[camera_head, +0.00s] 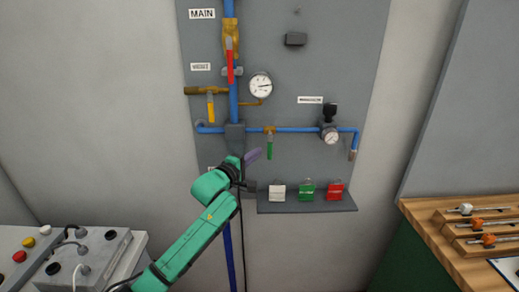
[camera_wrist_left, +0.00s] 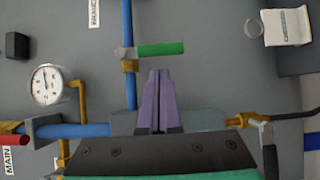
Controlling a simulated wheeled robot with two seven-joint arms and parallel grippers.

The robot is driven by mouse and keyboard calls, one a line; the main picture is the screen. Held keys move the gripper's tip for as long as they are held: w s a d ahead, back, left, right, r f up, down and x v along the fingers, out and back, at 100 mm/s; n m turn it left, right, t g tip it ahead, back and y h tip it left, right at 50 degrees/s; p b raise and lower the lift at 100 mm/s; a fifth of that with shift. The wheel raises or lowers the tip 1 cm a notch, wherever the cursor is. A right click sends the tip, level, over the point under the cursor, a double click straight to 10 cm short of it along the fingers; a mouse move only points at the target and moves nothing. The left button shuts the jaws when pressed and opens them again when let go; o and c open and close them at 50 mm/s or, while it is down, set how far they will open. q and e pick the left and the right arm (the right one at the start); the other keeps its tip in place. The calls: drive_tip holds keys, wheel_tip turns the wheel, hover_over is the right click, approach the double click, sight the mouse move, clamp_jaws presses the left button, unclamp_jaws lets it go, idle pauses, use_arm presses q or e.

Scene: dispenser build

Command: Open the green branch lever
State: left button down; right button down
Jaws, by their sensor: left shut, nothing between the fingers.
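The green branch lever (camera_head: 270,150) hangs straight down from a brass valve (camera_head: 269,131) on the horizontal blue branch pipe (camera_head: 295,129), square to that pipe. In the left wrist view, which is turned sideways, the green lever (camera_wrist_left: 160,49) points right from its valve (camera_wrist_left: 127,53). My left gripper (camera_head: 252,156) has purple fingers and is just left of the lever in the head view. In the wrist view the fingers (camera_wrist_left: 158,73) are together and empty, their tips below the lever with a small gap in the picture. The depth between them is unclear. My right gripper is out of view.
A red lever (camera_head: 230,65) lies along the main pipe, and a yellow lever (camera_head: 210,106) hangs left of it. A gauge (camera_head: 261,84) and a regulator (camera_head: 330,132) are nearby. A wooden bench (camera_head: 440,225) stands right.

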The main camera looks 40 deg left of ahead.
use_arm(q)
drive_tip(key=shift+w+d, duration=0.5)
drive_tip(key=shift+d, duration=0.1)
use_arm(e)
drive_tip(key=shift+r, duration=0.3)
